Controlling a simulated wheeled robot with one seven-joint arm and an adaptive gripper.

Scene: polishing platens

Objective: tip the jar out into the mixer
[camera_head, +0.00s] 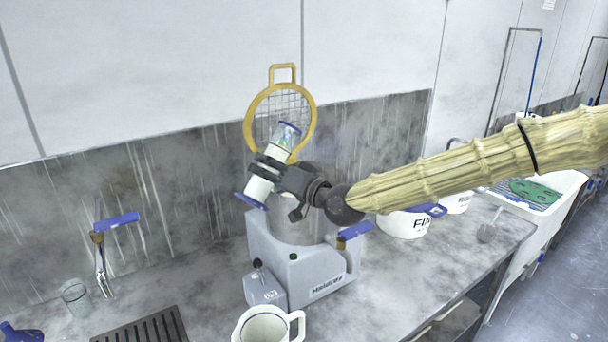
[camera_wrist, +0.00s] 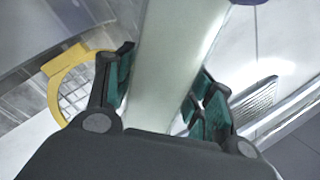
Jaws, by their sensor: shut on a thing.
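The jar (camera_head: 258,187) is a pale cylinder with blue at both ends, and clear with printing near its upper end. It is tilted, its lower end toward the lower left. My gripper (camera_head: 268,166) is shut around its middle and holds it in the air above the mixer (camera_head: 275,262), a light grey machine with a grey bowl (camera_head: 290,226). In the wrist view the jar (camera_wrist: 175,60) runs between the green-padded fingers of my gripper (camera_wrist: 160,95). The jar's contents, and whether anything leaves it, cannot be told.
A yellow-rimmed mesh sieve (camera_head: 249,120) stands behind the mixer by the wall; it also shows in the wrist view (camera_wrist: 55,98). A white jug (camera_head: 242,329) stands in front. A white tub (camera_head: 405,225) stands right. A glass (camera_head: 76,297), tap (camera_head: 101,265) and dark grate (camera_head: 145,328) are left.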

